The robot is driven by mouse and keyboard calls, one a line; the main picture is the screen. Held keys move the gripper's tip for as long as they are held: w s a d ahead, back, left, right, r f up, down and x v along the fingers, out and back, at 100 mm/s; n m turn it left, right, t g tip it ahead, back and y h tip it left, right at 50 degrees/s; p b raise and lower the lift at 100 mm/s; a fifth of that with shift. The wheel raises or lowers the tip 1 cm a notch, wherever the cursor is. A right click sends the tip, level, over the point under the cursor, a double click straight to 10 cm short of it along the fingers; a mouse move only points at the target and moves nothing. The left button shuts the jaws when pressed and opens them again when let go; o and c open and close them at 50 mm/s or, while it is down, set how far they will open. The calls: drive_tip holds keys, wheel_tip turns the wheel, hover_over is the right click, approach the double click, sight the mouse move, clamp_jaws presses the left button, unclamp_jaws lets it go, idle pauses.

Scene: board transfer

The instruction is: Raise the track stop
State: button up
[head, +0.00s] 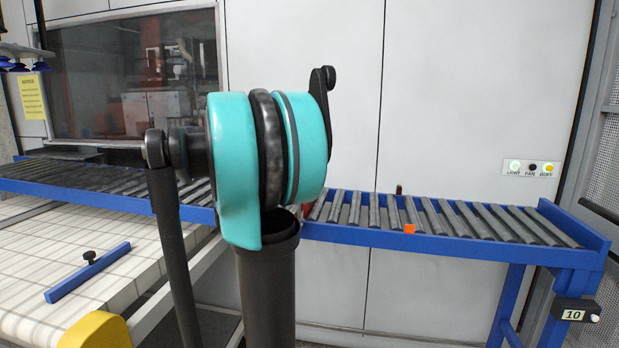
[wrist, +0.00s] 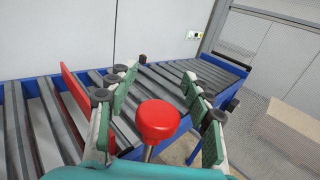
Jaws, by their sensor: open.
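In the wrist view, a round red knob (wrist: 158,118) on a metal stem stands by the near side of the roller track (wrist: 165,80). A long red plate (wrist: 74,92) stands on edge across the rollers to its left; I cannot tell which of the two is the track stop. My gripper (wrist: 159,80) is open, with green-padded fingers to the left and right of the knob. Nothing is clamped; I cannot tell whether a pad touches the knob. In the head view my arm hides the gripper and the knob.
The blue-railed roller track (head: 560,255) runs along a pale wall, with an orange square (head: 410,229) on its near rail. A white slatted conveyor (head: 50,300) with a blue bar (head: 88,273) lies at left. A box marked 10 (head: 577,310) is at right.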

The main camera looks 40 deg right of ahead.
drive_tip(key=a, duration=1.2)
drive_tip(key=shift+w, duration=0.45)
drive_tip(key=s+a+f+m+t+y, duration=0.1)
drive_tip(key=s+a+f+m+y, duration=0.15)
drive_tip(key=f, duration=0.55)
drive_tip(key=s+a+f+m+t+y, duration=0.1)
drive_tip(key=a+f+m+y, duration=0.15)
drive_tip(key=f, duration=0.55)
drive_tip(key=s+a+f+m+t+y, duration=0.1)
drive_tip(key=s+a+f+m+y, duration=0.1)
drive_tip(key=f+y, duration=0.35)
drive_tip(key=s+a+f+m+t+y, duration=0.1)
drive_tip(key=s+a+f+m+y, duration=0.2)
drive_tip(key=a+f+m, duration=0.2)
drive_tip(key=s+a+f+m+t+y, duration=0.1)
drive_tip(key=s+a+f+m+y, duration=0.2)
drive_tip(key=a+f, duration=0.7)
drive_tip(key=a+m+y, duration=0.1)
drive_tip(key=a+m, duration=0.1)
drive_tip(key=shift+a, duration=0.4)
